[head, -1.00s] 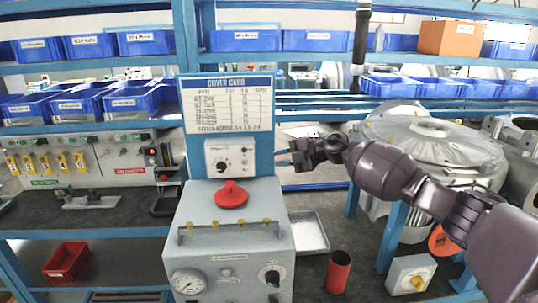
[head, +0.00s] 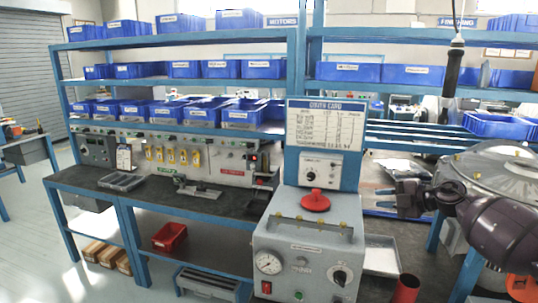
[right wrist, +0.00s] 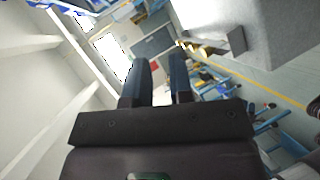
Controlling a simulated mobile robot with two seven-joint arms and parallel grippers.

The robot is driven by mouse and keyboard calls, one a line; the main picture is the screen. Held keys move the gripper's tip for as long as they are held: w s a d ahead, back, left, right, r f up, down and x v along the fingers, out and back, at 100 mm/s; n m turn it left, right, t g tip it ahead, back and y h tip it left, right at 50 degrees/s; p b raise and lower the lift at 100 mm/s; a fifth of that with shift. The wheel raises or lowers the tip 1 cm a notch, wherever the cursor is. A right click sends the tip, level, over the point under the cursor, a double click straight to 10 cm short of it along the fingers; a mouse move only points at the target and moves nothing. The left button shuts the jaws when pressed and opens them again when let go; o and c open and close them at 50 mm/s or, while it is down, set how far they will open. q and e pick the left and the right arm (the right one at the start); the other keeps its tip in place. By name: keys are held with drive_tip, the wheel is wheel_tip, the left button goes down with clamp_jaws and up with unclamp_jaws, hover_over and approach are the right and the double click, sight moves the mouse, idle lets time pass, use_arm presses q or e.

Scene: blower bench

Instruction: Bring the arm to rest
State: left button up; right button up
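My right arm (head: 500,225) comes in from the right edge of the head view. Its gripper (head: 382,198) points left, in the air to the right of the grey test unit (head: 308,245). In the right wrist view the two dark fingers (right wrist: 165,72) stand apart with an empty gap between them. Nothing is held. My left arm and gripper do not show in either view.
The test unit has a red knob (head: 315,201) on top and a cover card (head: 325,125) behind. A round metal housing (head: 500,170) sits close behind my right arm. A red cylinder (head: 406,288) stands below. Shelves of blue bins run behind; floor at left is clear.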

drive_tip(key=a+r+m+t+y, duration=0.1)
drive_tip(key=a+r+m+t, duration=0.1)
drive_tip(key=a+r+t, duration=0.4)
drive_tip(key=s+a+f+m+t+h, duration=0.15)
drive_tip(key=s+f+m+h, duration=0.65)
drive_tip(key=s+f+m, duration=0.9)
drive_tip(key=s+d+f+m+g+h, duration=0.2)
drive_tip(key=s+f, duration=0.8)
drive_tip(key=s, duration=0.2)
drive_tip(key=s+d+f+m+g+h, duration=0.1)
drive_tip(key=s+f+m+g+h, duration=0.1)
drive_tip(key=s+f, duration=0.8)
drive_tip(key=s+m+g, duration=0.1)
drive_tip(key=s, duration=0.1)
drive_tip(key=shift+s+d+f, duration=0.35)
drive_tip(key=shift+d+f, duration=0.05)
